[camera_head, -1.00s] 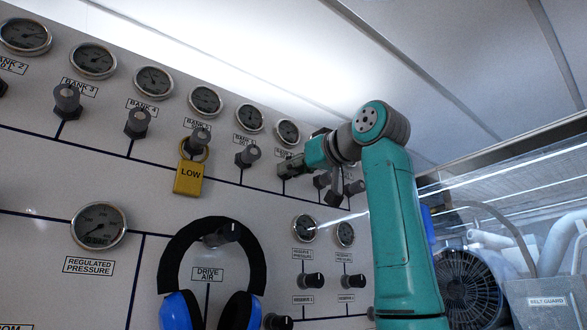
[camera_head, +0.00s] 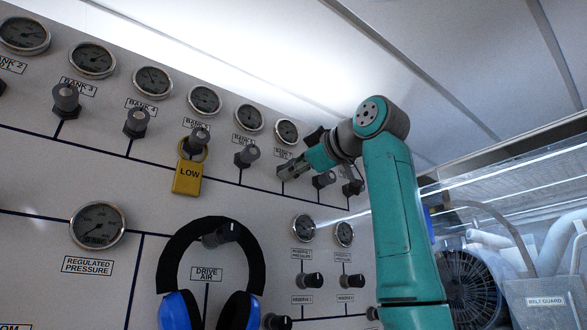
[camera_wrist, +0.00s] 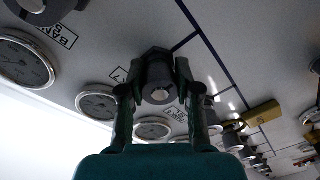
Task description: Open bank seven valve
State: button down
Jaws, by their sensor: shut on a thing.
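The bank seven valve is a dark grey knob (camera_wrist: 160,78) on the pale panel, seen in the wrist view between my two fingers. My gripper (camera_wrist: 157,88) is shut on it, with one finger at each side. In the head view my gripper (camera_head: 285,172) reaches the panel from the right, below the bank 7 gauge (camera_head: 287,131), and mostly hides the knob. The bank 7 label (camera_head: 284,153) is small and partly covered. How far the valve is turned cannot be told.
The bank 6 knob (camera_head: 247,156) is close on the left; another knob (camera_head: 323,180) is close on the right. Blue-and-black ear defenders (camera_head: 250,262) hang lower. A belt guard (camera_head: 545,300) is at the right.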

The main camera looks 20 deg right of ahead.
jog(key=shift+f+n, duration=0.1)
jog(key=shift+n, duration=0.2)
jog(key=c, duration=0.8)
grip_release()
jog(key=v, duration=1.2)
jog(key=shift+s, duration=0.1)
